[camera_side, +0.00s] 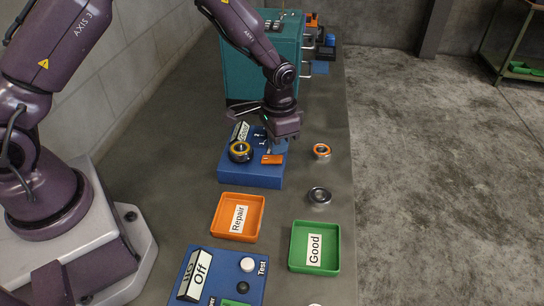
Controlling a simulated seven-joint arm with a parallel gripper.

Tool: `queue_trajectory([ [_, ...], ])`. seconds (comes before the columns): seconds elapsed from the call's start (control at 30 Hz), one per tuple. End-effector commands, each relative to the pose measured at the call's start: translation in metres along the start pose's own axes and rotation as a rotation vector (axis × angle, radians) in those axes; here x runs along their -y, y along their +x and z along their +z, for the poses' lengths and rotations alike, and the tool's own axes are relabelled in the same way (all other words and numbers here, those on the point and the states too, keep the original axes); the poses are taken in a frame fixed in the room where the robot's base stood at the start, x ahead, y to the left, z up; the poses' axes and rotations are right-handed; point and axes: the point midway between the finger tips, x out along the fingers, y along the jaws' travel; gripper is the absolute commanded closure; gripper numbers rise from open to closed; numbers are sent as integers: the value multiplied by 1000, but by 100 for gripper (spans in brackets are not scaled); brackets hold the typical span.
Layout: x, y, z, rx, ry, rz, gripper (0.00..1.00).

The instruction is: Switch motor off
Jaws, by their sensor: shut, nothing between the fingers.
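A blue unit (250,178) stands on the bench below my gripper. It carries a white-faced, labelled block (240,131) whose text is too small to read surely, a yellow-and-black ring (240,151) and an orange piece (272,159). My gripper (270,148) is shut and empty, over the right rear part of this unit, just behind the orange piece. Whether it touches anything cannot be told. A second blue panel (223,264) at the front has a large block reading "Off" (197,272), a white button (248,264) marked "Test" and a black knob (242,287).
An orange "Repair" tray (220,213) and a green "Good" tray (331,240) lie between the blue units. An orange-rimmed bearing (321,151) and a grey ring (319,196) lie on the right. A teal cabinet (240,60) stands behind my gripper.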

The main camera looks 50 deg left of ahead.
Motion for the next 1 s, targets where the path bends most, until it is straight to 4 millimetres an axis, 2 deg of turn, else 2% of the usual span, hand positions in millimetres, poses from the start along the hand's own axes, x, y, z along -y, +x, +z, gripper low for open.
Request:
queue_trajectory([
  [1.0,0,7,0,0,0,0,100],
])
